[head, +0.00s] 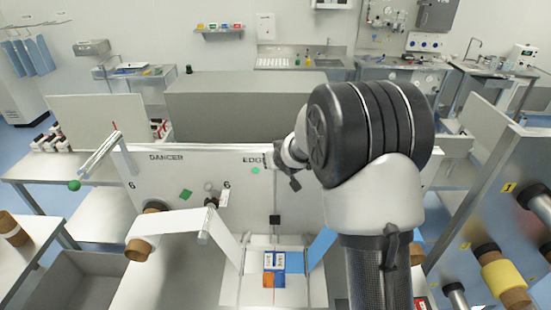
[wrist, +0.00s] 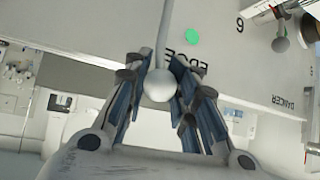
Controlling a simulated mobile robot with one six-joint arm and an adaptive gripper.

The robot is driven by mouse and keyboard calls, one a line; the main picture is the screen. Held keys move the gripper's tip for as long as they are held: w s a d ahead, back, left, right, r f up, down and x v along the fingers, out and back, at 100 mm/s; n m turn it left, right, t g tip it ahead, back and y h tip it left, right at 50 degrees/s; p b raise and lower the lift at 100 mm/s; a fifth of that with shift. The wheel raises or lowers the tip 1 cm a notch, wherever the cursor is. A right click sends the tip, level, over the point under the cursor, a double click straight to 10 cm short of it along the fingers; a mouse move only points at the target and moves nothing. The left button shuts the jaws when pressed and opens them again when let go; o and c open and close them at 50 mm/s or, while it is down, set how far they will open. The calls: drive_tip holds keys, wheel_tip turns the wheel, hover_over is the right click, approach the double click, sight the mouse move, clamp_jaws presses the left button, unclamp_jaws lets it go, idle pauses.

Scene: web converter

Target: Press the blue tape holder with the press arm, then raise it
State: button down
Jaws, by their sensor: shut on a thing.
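My gripper (wrist: 158,88) is in the middle of the wrist view, with its dark fingers on both sides of a pale round knob (wrist: 158,84). It is shut on this knob. A thin grey rod (wrist: 163,35) runs from the knob to the top of that view. I cannot tell for sure whether this is the press arm. In the head view my gripper (head: 290,178) is partly hidden behind my arm, in front of the panel's EDGE label. A blue and orange piece (head: 268,260) lies below on the pale central plate; I cannot tell whether its blue part is the tape holder.
The white panel (head: 170,167) stands behind the plate. A roll (head: 142,245) and a green-ended lever (head: 75,185) are at left. A light blue strip (head: 321,245) slopes at the plate's right. A grey bin (head: 75,275) is lower left.

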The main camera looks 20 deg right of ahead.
drive_tip(key=shift+w+r, duration=0.3)
drive_tip(key=shift+r, duration=0.3)
drive_tip(key=c, duration=1.8)
unclamp_jaws()
drive_tip(key=shift+o, duration=1.4)
drive_tip(key=shift+w+d+f, duration=0.15)
drive_tip(key=shift+d+f, duration=0.05)
drive_tip(key=shift+o, duration=1.1)
drive_tip(key=shift+a+f, duration=0.1)
drive_tip(key=v, duration=1.2)
drive_tip(key=shift+s+f, duration=0.15)
drive_tip(key=shift+s, duration=0.15)
